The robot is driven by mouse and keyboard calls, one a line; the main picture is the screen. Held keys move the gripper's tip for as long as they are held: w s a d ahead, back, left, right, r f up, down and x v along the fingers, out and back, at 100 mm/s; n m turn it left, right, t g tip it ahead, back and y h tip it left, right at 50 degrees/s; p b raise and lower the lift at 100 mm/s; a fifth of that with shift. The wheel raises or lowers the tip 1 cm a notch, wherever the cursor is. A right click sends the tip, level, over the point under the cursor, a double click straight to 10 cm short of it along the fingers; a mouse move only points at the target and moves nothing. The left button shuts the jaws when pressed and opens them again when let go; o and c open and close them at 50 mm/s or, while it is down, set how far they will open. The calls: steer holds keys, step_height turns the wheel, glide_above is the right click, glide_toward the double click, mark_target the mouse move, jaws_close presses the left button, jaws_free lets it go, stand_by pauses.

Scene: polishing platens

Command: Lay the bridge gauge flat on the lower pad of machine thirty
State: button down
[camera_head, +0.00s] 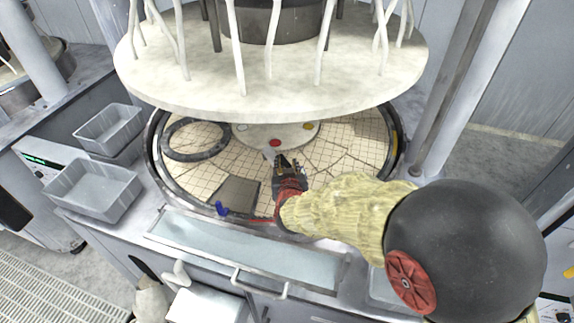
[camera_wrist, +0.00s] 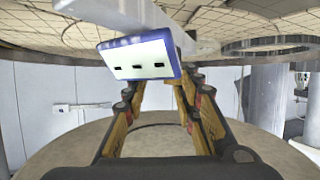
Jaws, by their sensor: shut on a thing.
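The bridge gauge appears in the wrist view as a grey bar (camera_wrist: 186,38) with a blue-edged white end block (camera_wrist: 139,58) bearing three dark slots. My gripper (camera_wrist: 163,88) is shut on it; its fingers partly hide the contact. In the head view my gripper (camera_head: 287,163) reaches over the lower pad (camera_head: 340,157), and the gauge is hard to make out there. The cream tiled pad shows at the top of the wrist view, which seems inverted. I cannot tell whether the gauge touches the pad.
The pale upper plate (camera_head: 270,92) overhangs the pad's back. Two grey bins (camera_head: 93,190) (camera_head: 108,127) stand further left. Tiled surface at right is clear.

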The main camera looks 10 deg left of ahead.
steer(key=c, duration=1.4)
jaws_free()
steer(key=shift+o, duration=0.7)
steer(key=shift+s+f, duration=0.1)
steer(key=shift+f, duration=0.05)
steer(key=v, duration=1.2)
steer(key=shift+r, duration=0.25)
